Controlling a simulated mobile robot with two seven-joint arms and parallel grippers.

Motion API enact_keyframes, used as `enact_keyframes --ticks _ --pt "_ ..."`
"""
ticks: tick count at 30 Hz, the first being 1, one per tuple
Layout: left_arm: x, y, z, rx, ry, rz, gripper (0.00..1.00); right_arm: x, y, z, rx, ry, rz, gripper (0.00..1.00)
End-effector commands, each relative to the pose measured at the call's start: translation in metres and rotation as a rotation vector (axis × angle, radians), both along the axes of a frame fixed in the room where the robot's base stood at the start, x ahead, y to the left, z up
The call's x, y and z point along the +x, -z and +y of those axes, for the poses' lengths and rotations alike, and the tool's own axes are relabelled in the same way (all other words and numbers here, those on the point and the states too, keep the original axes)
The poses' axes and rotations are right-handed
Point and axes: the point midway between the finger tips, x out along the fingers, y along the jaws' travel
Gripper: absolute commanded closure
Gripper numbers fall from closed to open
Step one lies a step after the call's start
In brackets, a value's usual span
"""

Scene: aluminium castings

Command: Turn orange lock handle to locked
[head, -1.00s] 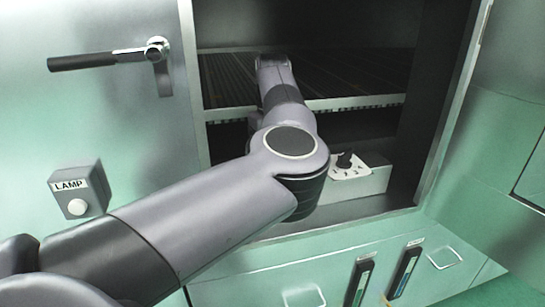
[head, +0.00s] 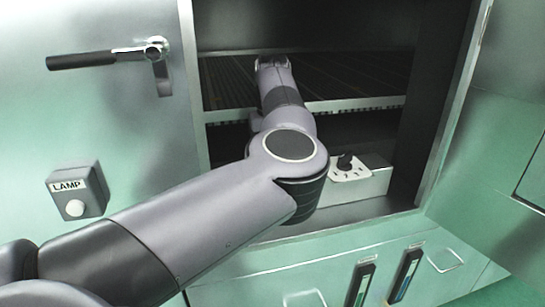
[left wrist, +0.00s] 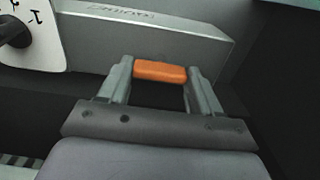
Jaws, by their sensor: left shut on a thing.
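The orange lock handle (left wrist: 160,71) shows in the left wrist view as a short orange bar between the fingertips of my left gripper (left wrist: 160,76). The gripper is shut on it, one finger at each end. The handle sits in front of a grey metal box. In the head view my left arm reaches into the open cabinet, and its own links hide the gripper and the handle. My right gripper is in neither view.
A black knob (head: 345,161) on a white dial plate (head: 350,174) sits on the box inside the cabinet. A slatted shelf (head: 350,103) spans above it. A black lever handle (head: 82,61) and a LAMP box (head: 90,190) are at the left.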

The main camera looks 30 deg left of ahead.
Motion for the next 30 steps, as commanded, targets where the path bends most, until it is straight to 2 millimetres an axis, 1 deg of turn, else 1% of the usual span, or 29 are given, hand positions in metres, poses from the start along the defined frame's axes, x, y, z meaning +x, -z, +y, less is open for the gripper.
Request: enact_keyframes --ticks 2,3,4,5,13,16,20,24,27,30 --pt "0.0 -0.001 -0.001 -0.001 0.005 -0.001 0.67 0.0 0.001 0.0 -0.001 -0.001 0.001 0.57" --pt "0.0 -0.001 -0.001 -0.001 0.005 -0.001 0.27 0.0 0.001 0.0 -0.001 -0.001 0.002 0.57" --pt "0.0 -0.001 -0.001 -0.001 0.005 -0.001 0.17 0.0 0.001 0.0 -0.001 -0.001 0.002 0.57" --pt "0.0 -0.001 -0.001 0.0 0.004 0.0 0.11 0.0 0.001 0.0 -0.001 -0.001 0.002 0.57" --pt "0.0 -0.001 0.0 0.001 0.002 -0.001 0.11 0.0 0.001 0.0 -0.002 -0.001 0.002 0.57" --pt "0.0 -0.007 0.0 0.001 0.002 -0.002 0.11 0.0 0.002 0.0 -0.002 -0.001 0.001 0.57" --pt "0.001 -0.026 0.0 0.002 0.003 -0.003 0.11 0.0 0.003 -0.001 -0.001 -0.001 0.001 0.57" --pt "0.001 -0.05 0.0 0.001 0.004 -0.003 0.11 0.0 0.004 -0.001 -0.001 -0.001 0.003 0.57" --pt "0.001 -0.062 0.0 0.0 0.003 -0.003 0.11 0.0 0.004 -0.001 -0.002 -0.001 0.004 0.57" --pt "0.0 -0.07 0.0 0.001 0.003 -0.001 0.11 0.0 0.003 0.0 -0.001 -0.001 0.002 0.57"
